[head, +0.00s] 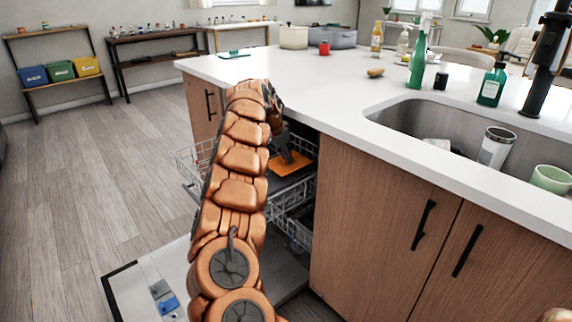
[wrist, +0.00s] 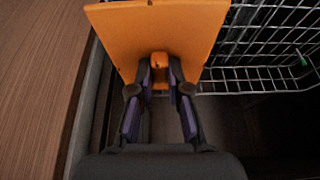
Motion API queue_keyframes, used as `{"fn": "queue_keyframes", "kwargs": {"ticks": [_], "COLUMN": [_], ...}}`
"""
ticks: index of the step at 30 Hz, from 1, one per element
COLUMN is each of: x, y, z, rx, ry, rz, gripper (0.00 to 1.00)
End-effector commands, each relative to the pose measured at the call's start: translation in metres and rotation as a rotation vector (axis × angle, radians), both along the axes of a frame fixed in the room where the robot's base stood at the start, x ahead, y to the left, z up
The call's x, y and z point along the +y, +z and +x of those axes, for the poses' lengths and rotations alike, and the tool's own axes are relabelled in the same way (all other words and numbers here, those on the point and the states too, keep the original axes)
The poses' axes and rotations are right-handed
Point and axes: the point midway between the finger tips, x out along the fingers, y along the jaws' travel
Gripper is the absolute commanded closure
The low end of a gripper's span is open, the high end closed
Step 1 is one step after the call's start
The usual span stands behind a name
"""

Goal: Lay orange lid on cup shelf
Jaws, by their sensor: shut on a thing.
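The orange lid (wrist: 160,35) is a flat square panel with a small orange knob, seen close in the wrist view. My gripper (wrist: 160,78) is shut on that knob. In the head view the lid (head: 286,165) shows as a small orange patch below my gripper (head: 285,150), in the open dishwasher. A dark flat surface (head: 292,184) lies just under or beside the lid. I cannot tell whether this is the cup shelf, or whether the lid touches it. My arm hides part of the dishwasher.
The upper wire rack (wrist: 265,78) lies to the right of the lid in the wrist view, and a wooden cabinet front (wrist: 35,80) to the left. The dishwasher door (head: 135,290) hangs open. The white counter (head: 330,88) holds bottles and a sink (head: 445,125).

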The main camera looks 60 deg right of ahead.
Motion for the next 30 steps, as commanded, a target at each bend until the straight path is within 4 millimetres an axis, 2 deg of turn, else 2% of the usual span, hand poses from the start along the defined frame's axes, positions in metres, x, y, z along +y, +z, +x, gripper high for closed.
{"fn": "queue_keyframes", "kwargs": {"ticks": [5, 13, 26, 27, 30], "x": [-0.002, -0.001, -0.001, -0.001, -0.001], "y": [-0.005, -0.036, -0.041, -0.039, -0.039], "z": [0.000, 0.001, 0.000, 0.000, 0.000], "rx": [0.000, 0.002, 0.001, 0.001, 0.001], "ry": [0.002, 0.004, 0.003, 0.003, 0.003], "rz": [0.001, 0.003, 0.000, 0.001, 0.001], "gripper": [1.00, 1.00, 1.00, 0.79, 0.69]}}
